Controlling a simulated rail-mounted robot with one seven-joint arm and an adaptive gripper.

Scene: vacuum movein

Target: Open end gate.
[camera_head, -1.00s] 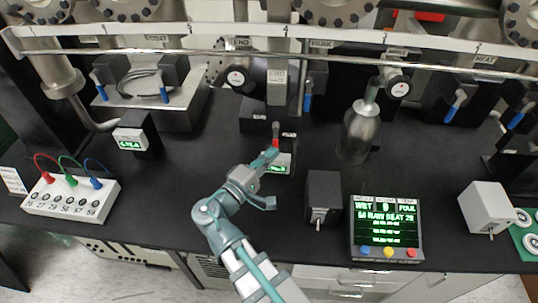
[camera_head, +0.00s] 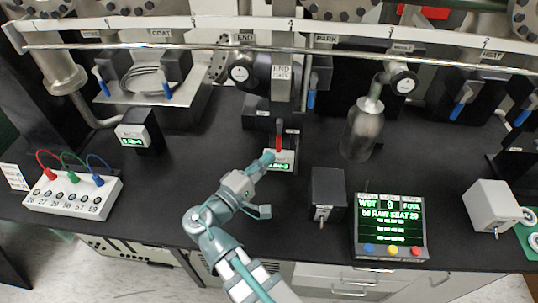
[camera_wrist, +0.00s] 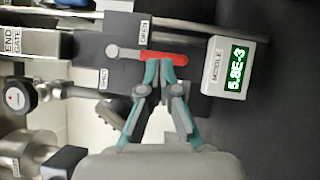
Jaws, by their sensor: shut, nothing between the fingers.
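The block labelled END GATE (camera_head: 281,72) stands at the back centre; its label shows sideways in the wrist view (camera_wrist: 12,40). In the wrist view a lever with a grey round end and a red handle (camera_wrist: 176,59) lies between an OPEN label (camera_wrist: 145,30) and a SHUT label (camera_wrist: 103,78). The red handle also shows upright in the head view (camera_head: 279,143). My gripper (camera_wrist: 159,64) is shut and empty, its fingertips at the handle's edge; I cannot tell whether they touch. In the head view my gripper (camera_head: 268,157) is just left of and below the handle.
The MIDDLE readout (camera_wrist: 235,68) stands close beside the handle. A dark switch box (camera_head: 328,188) and a green-lit display panel (camera_head: 390,225) stand to the right. A metal bottle (camera_head: 362,130) stands behind them. A long rail (camera_head: 200,46) crosses above.

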